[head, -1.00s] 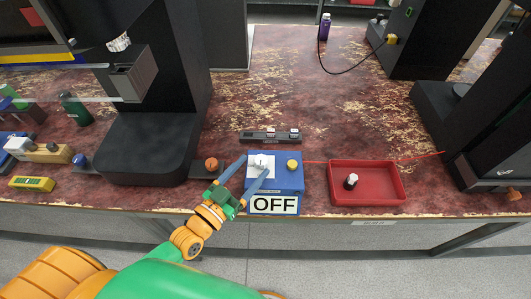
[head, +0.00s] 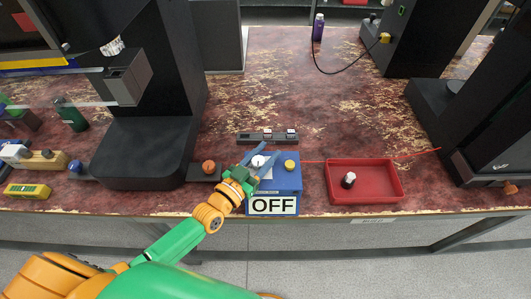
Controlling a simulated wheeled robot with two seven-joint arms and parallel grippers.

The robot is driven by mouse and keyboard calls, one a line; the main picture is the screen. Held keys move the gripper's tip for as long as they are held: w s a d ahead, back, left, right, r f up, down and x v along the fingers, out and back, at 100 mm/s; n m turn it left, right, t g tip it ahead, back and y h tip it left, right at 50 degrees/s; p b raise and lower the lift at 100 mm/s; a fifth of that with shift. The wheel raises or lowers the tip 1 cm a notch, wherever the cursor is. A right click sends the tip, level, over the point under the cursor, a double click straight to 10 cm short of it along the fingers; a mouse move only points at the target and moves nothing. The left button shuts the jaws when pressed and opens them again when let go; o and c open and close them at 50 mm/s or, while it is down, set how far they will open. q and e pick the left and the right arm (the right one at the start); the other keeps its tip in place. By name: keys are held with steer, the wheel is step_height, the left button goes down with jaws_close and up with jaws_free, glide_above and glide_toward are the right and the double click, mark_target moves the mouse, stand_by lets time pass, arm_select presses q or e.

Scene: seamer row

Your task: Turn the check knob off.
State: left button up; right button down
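A blue box (head: 288,180) stands at the table's front edge with a white label reading OFF (head: 273,205) on its front. On its top are a pale plate with a small knob (head: 258,161), partly hidden by my fingers, and a yellow button (head: 290,165). My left gripper (head: 270,152) is over the left part of the box top. My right gripper is not in view.
A red tray (head: 398,194) holding a black-and-white knob (head: 348,180) is to the right. A dark block with an orange knob (head: 209,167) is close on the left. A dark strip (head: 268,137) lies behind the box.

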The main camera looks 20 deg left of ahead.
mark_target(254, 167)
arm_select(q)
jaws_close()
steer(key=shift+r+n+y+p, duration=0.2)
steer(key=shift+n+y+p, duration=0.1)
steer(key=shift+p, duration=0.35)
steer(key=shift+f, duration=0.15)
steer(key=shift+a, duration=0.1)
steer(key=o, duration=0.9)
jaws_free()
steer(key=shift+c, duration=0.2)
steer(key=v, duration=0.7)
steer(key=shift+s, duration=0.2)
steer(key=shift+f, duration=0.1)
